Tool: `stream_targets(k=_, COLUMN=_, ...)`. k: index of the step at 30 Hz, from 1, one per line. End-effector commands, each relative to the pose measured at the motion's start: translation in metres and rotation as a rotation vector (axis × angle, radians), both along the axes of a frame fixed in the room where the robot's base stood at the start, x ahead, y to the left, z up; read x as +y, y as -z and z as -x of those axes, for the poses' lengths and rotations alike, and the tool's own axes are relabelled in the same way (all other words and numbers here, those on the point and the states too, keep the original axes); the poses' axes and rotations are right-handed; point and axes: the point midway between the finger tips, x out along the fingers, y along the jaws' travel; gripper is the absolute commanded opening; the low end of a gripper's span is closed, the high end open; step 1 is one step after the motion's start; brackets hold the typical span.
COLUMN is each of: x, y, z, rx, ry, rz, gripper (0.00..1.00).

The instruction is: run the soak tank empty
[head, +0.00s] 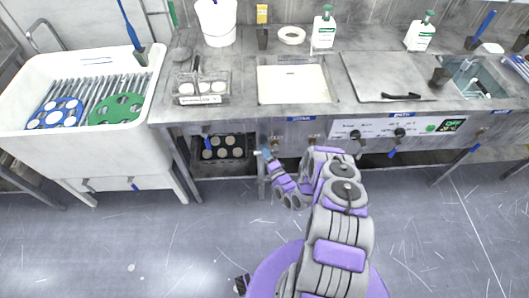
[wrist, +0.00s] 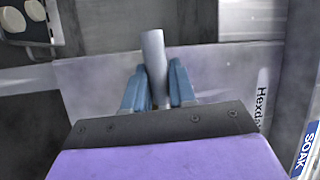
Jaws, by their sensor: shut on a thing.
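The soak tank is the cream-coloured basin (head: 292,84) sunk in the steel counter, with a blue label (head: 301,119) on the edge below it. Its surface looks pale and level; I cannot tell its depth. My gripper (head: 266,153) is low at the counter's front, left of that label. In the wrist view, the blue fingers of my gripper (wrist: 156,78) are shut on a grey rod-shaped handle (wrist: 152,42), which sticks out past the fingertips. The handle's other end is hidden. A SOAK label (wrist: 304,148) shows at the lower right of the wrist view.
A lidded tank (head: 385,77) is right of the basin. A white sink (head: 75,100) with green and blue discs stands at the left. A rack of pale discs (head: 223,149) sits under the counter. Blue-handled valves (head: 393,153) hang further right. The floor in front is clear.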

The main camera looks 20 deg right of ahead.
Motion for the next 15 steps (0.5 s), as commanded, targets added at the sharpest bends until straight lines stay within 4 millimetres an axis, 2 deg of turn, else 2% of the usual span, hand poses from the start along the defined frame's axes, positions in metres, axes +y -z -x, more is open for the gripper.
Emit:
stream_targets(k=1, x=-0.0030, y=0.0014, z=0.0006, rx=0.004, ry=0.007, rz=0.001, gripper=0.26)
stream_targets(k=7, x=-0.0019, y=0.0008, z=0.0005, rx=0.002, ry=0.005, rz=0.001, gripper=0.45)
stream_targets(k=15, x=-0.0008, y=-0.0010, z=0.0003, rx=0.001, ry=0.002, rz=0.001, gripper=0.46)
